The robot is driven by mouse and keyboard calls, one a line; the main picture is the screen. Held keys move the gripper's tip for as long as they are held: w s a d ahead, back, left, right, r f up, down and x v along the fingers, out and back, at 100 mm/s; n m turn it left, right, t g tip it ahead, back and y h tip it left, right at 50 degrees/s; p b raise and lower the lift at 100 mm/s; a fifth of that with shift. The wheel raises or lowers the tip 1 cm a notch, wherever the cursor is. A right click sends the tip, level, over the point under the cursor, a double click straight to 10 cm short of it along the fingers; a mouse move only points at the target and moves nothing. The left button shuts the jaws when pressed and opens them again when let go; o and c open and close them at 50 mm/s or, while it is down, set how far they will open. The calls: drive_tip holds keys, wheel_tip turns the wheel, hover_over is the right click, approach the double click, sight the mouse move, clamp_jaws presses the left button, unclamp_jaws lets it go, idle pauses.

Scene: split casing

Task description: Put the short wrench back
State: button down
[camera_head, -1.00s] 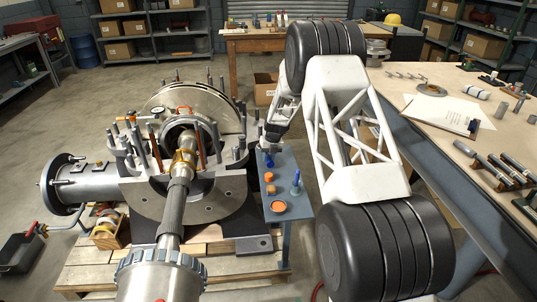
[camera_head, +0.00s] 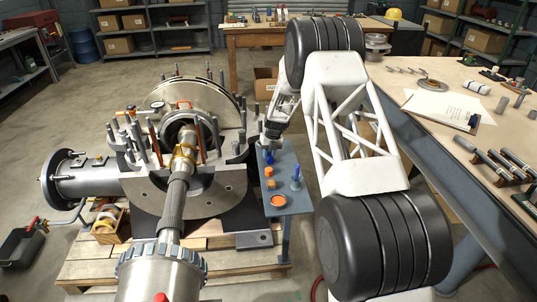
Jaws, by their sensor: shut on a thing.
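My gripper (camera_head: 272,133) is at the end of my white arm, small and far off, at the upper end of the narrow blue-grey side table (camera_head: 288,207). It is just right of the split casing (camera_head: 200,192) with its upright studs. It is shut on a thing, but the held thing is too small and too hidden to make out. I cannot pick out the short wrench for certain anywhere. A blue item (camera_head: 269,158) stands on the side table just below my gripper in the picture.
The side table also bears an orange item (camera_head: 270,172), an orange-topped dish (camera_head: 278,201) and a blue-and-green bottle-like item (camera_head: 296,178). A workbench (camera_head: 425,140) with papers and dark tools stands on the right. Upright studs (camera_head: 243,118) stand close left of my gripper.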

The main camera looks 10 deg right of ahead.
drive_tip(key=shift+f, duration=0.25)
idle(0.4)
drive_tip(key=c, duration=0.5)
unclamp_jaws()
drive_tip(key=shift+f, duration=0.1)
drive_tip(key=shift+o, duration=0.2)
drive_tip(key=shift+d, duration=0.1)
drive_tip(key=shift+r, duration=3.6)
